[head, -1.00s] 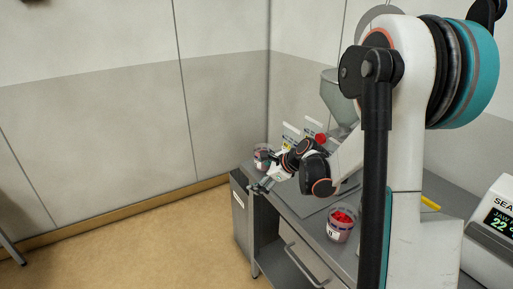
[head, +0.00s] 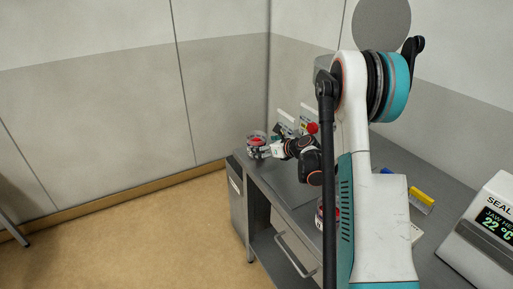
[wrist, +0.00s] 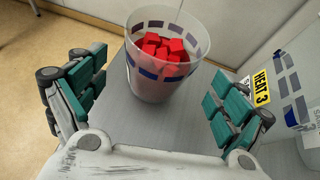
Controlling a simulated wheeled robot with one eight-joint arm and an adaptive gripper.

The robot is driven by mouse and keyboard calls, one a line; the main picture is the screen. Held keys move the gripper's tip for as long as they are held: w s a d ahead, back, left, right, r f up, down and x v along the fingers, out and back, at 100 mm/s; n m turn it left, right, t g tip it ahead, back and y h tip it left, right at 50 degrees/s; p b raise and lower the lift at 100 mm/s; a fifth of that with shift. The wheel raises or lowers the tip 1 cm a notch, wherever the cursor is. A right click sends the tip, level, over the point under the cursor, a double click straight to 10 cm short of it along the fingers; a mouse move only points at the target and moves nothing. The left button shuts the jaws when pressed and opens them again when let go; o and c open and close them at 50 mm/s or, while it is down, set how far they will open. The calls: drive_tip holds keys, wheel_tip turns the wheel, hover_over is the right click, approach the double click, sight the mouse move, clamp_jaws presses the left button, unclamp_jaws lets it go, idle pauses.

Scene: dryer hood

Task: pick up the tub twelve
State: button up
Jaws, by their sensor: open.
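A clear tub of red pieces (head: 256,141) stands upright at the far left corner of the grey bench. In the wrist view the same tub (wrist: 160,60) has a dashed blue band and sits ahead of my palm. My gripper (wrist: 155,100) is open, one teal-padded finger on each side of the tub, with gaps showing. In the head view my gripper (head: 271,150) is at the tub's near right side. No number on this tub can be read. A second tub with red contents (head: 320,214) is mostly hidden behind my arm.
White cards and a red knob (head: 312,127) are behind my wrist. A sealer with a display (head: 492,222) is at right. Walls enclose the corner.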

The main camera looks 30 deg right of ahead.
drive_tip(key=b+x, duration=0.1)
drive_tip(key=x, duration=0.1)
drive_tip(key=b+x, duration=0.1)
drive_tip(key=x, duration=0.2)
drive_tip(key=shift+s+f, duration=0.1)
drive_tip(key=shift+f, duration=0.25)
drive_tip(key=shift+w+a, duration=0.1)
drive_tip(key=shift+w, duration=0.15)
drive_tip(key=c, duration=1.4)
